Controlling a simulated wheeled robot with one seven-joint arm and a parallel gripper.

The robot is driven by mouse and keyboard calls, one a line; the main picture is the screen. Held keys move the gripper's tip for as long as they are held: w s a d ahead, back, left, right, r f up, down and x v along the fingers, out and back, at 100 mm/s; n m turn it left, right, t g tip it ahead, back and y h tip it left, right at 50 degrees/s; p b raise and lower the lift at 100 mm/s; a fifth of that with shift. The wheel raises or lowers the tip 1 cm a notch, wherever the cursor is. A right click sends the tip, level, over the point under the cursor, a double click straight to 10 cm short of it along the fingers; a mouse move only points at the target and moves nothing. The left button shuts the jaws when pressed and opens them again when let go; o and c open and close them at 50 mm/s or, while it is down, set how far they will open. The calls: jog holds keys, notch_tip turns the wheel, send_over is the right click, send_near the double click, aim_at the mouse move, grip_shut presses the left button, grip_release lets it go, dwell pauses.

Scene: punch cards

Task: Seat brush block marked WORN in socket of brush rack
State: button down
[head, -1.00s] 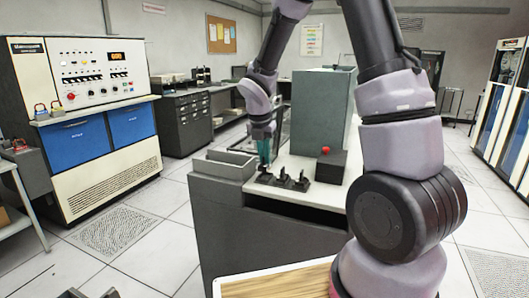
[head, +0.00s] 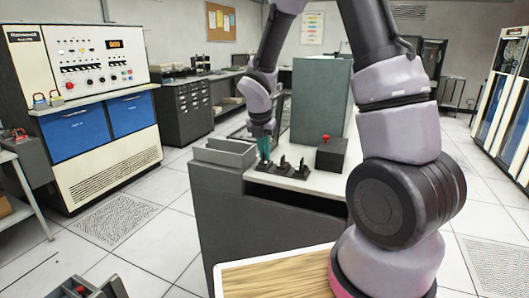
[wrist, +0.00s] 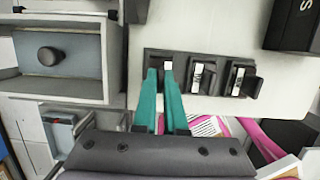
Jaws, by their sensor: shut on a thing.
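My gripper (wrist: 167,75) has two teal fingers, which are shut on a dark block with a small white label (wrist: 168,66) at the left end of the black brush rack (wrist: 151,57). The fingers hide most of this block, and I cannot read its label or tell how deep it sits. Two more dark blocks with white labels, a middle one (wrist: 203,77) and a right one (wrist: 238,81), stand in the rack. In the head view my gripper (head: 264,147) points down over the rack's left end, and the rack (head: 285,172) lies on the pale worktop.
A grey open tray (head: 224,151) adjoins the worktop on the left; in the wrist view its bin (wrist: 103,60) holds a dark knob. A black box with a red button (head: 331,155) stands right of the rack. A tall grey-green cabinet (head: 320,95) stands behind.

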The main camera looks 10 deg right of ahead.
jog(key=c, duration=0.9)
grip_release()
jog(key=v, duration=1)
jog(key=shift+r, duration=0.4)
jog(key=shift+s, duration=0.1)
jog(key=s+d+r+m+t+y, duration=0.1)
jog(key=s+r+m, duration=0.7)
jog(key=m, duration=0.8)
jog(key=s+d+r+m+t+y, duration=0.2)
jog(key=s+d+r+m+t, duration=0.2)
jog(key=s+m, duration=0.8)
notch_tip(320, 180, up, 4)
jog(key=d+m, duration=0.2)
jog(key=m, duration=0.3)
jog(key=shift+d+y, duration=0.2)
jog(key=shift+y, duration=0.1)
